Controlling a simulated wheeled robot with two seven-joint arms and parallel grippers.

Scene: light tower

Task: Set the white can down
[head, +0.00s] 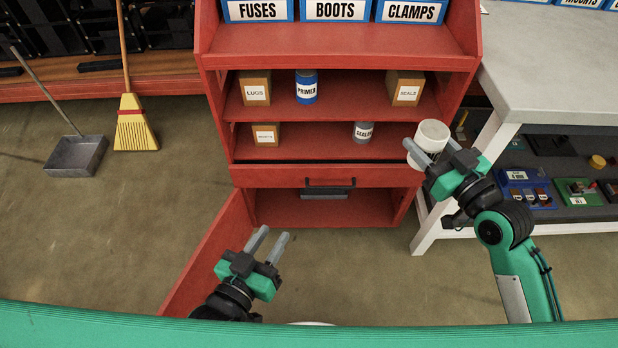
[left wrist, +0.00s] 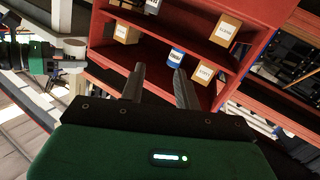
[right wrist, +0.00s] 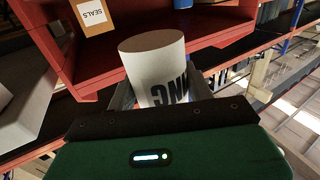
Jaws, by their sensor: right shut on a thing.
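The white can (head: 432,136) is in the jaws of my right gripper (head: 428,152), at the right edge of the red cabinet (head: 350,57) in the head view. In the right wrist view the white can (right wrist: 155,65) carries dark lettering, partly hidden by the gripper. The can also shows in the left wrist view (left wrist: 75,47). My right gripper is shut on it and holds it in the air. My left gripper (head: 268,243) is open and empty, low in front of the cabinet, with its fingers apart in the left wrist view (left wrist: 157,82).
Cabinet shelves hold boxes, a blue PRIMER can (head: 306,87) and a grey SEALER can (head: 363,132). A lower red door (head: 208,255) stands open at left. A grey-topped bench (head: 560,75) is at right. A broom (head: 133,125) and dustpan (head: 76,155) are at left.

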